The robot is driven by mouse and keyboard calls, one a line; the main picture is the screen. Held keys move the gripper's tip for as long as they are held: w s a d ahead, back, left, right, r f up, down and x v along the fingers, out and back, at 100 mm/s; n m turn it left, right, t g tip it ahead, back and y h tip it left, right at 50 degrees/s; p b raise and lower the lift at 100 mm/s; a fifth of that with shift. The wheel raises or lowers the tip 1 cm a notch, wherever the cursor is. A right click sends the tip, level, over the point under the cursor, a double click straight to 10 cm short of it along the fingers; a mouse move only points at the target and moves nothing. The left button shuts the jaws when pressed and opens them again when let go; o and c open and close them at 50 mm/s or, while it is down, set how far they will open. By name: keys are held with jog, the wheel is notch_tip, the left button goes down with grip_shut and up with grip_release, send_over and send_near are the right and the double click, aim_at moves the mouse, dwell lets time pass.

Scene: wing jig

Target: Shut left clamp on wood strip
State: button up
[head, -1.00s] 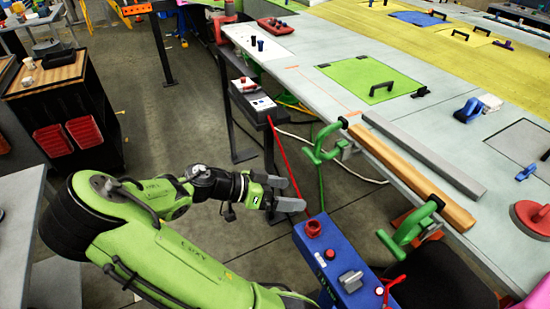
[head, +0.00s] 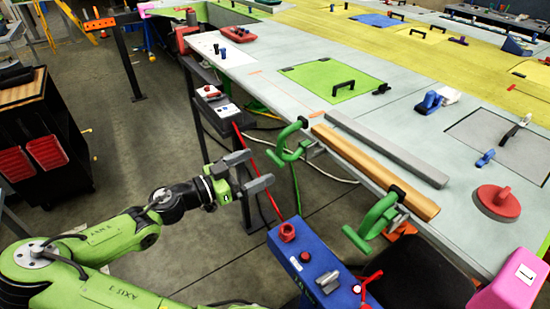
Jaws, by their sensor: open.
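The wood strip (head: 372,171) lies along the near edge of the grey wing table. The left clamp (head: 289,142) is green and sits at the strip's far left end, on the table edge. A second green clamp (head: 375,214) sits at the strip's near right end. Whether either clamp presses on the strip is too small to tell. My gripper (head: 256,170) is open and empty, with its two grey fingers apart. It is left of and a little below the left clamp in the picture, not touching it.
A grey bar (head: 387,147) lies beside the strip. A blue control box (head: 309,262) with a red button stands below the clamps. A narrow dark stand (head: 214,105) is beyond my gripper. A red handled disc (head: 497,202) lies on the table at right.

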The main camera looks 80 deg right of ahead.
aim_at(272, 159)
jog(key=x, duration=0.7)
jog(key=shift+w, duration=0.1)
jog(key=c, duration=0.3)
jog(key=shift+d+f, duration=0.1)
jog(key=shift+d, duration=0.05)
jog(key=c, duration=1.1)
